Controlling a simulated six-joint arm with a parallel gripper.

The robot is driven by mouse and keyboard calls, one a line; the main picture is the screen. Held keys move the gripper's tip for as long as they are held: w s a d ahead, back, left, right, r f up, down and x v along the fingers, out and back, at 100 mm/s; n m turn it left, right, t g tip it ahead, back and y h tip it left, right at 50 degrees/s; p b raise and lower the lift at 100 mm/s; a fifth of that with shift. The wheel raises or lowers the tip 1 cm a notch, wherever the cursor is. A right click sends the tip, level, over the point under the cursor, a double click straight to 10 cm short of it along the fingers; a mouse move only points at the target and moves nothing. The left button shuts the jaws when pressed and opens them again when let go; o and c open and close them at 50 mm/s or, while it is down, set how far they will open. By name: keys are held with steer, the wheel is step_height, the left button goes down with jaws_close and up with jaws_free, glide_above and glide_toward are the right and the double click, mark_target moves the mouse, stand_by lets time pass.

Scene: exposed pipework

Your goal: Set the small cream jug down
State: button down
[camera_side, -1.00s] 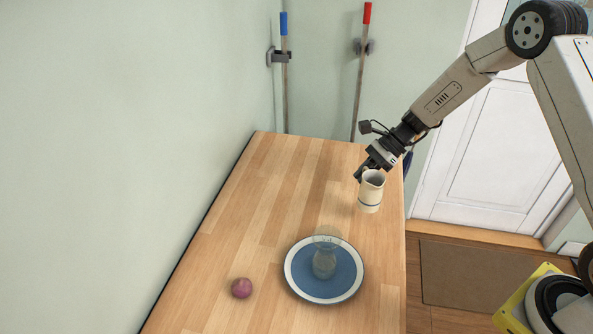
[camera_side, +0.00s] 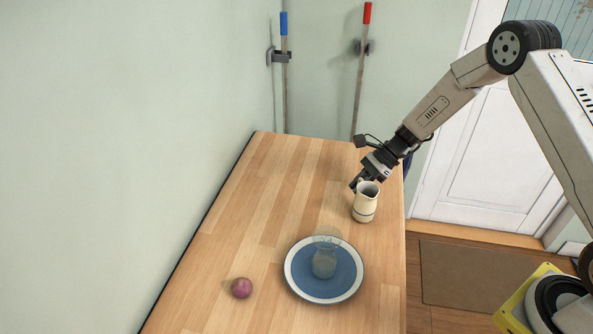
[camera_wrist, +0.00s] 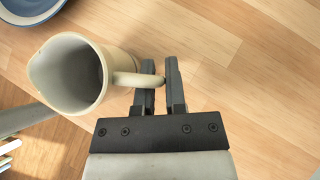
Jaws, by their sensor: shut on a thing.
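The small cream jug (camera_side: 364,206) is upright at the right side of the wooden table, behind and to the right of the plate. In the side view its base looks at or very close to the tabletop; I cannot tell for sure whether it touches. My gripper (camera_side: 358,185) is at the jug's upper side. In the wrist view the jug (camera_wrist: 75,75) shows its open mouth, and my gripper (camera_wrist: 158,80) has its two fingers shut on the handle (camera_wrist: 138,79). The jug's inside looks empty.
A blue plate with a white rim (camera_side: 296,284) holds a clear glass vessel (camera_side: 324,262) in front of the jug. A purple onion-like ball (camera_side: 241,288) lies left of it. The wooden table (camera_side: 270,195) is bare at the back and left; its right edge is near the jug.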

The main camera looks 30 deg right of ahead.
steer(key=c, duration=1.1)
jaws_free()
steer(key=shift+f, duration=0.1)
steer(key=o, duration=0.4)
steer(key=shift+d+r, duration=0.15)
steer(key=shift+r, duration=0.15)
steer(key=v, duration=1.1)
steer(key=shift+d+r, duration=0.2)
steer(key=shift+r, duration=0.05)
